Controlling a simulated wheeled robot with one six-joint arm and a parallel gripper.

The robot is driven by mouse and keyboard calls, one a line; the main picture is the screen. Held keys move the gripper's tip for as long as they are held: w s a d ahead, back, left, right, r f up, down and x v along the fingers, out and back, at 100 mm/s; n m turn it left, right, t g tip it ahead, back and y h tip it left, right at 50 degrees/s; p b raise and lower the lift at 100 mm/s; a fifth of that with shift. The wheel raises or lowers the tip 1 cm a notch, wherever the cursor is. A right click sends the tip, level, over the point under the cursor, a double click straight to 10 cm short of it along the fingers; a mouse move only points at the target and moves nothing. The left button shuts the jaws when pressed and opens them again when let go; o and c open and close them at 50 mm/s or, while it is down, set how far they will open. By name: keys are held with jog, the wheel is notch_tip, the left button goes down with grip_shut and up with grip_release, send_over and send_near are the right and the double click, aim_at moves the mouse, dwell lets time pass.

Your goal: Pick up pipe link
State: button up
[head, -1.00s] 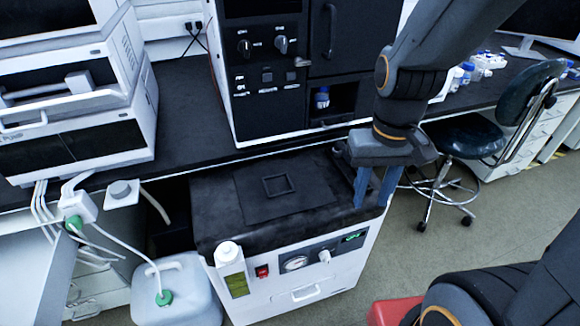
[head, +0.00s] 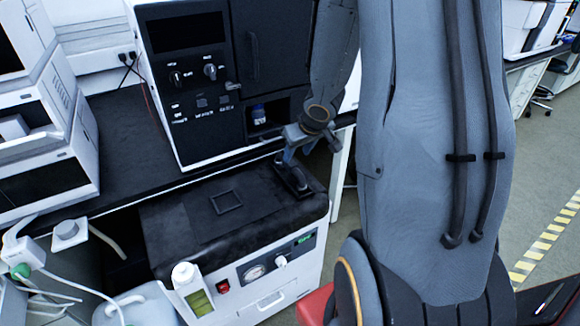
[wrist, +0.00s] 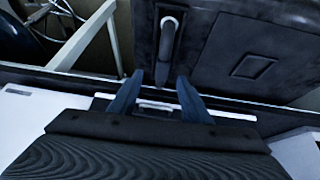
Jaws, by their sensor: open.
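The pipe link looks to be the dark elongated piece (head: 293,177) with a rounded, raised end, lying at the right end of the black top of the white bench unit. In the wrist view the pipe link (wrist: 167,45) lies just beyond my fingertips, with a light grey ring at its far end. My gripper (head: 289,157) has blue fingers and hangs at the back right of that top, partly hidden by my arm. In the wrist view my gripper (wrist: 155,90) is open and empty, its fingers spread apart. No contact with the pipe link shows.
A square frame (head: 226,202) is set in the black top (head: 180,235) left of the pipe link. The tall black-and-white instrument (head: 195,90) stands on the counter behind. A white bottle (head: 185,275) hangs at the unit's front left.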

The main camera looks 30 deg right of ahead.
aim_at(290, 170)
jog(key=shift+w+d+f+y, duration=0.25)
jog(key=shift+f+y, duration=0.15)
jog(key=shift+f, duration=0.1)
jog(key=b+x, duration=0.2)
jog(key=x, duration=0.1)
jog(key=b+x, duration=0.1)
jog(key=x, duration=0.3)
jog(key=shift+w+a+f+b, duration=0.15)
jog(key=shift+w+a+b, duration=0.1)
jog(key=shift+w+b, duration=0.15)
grip_shut()
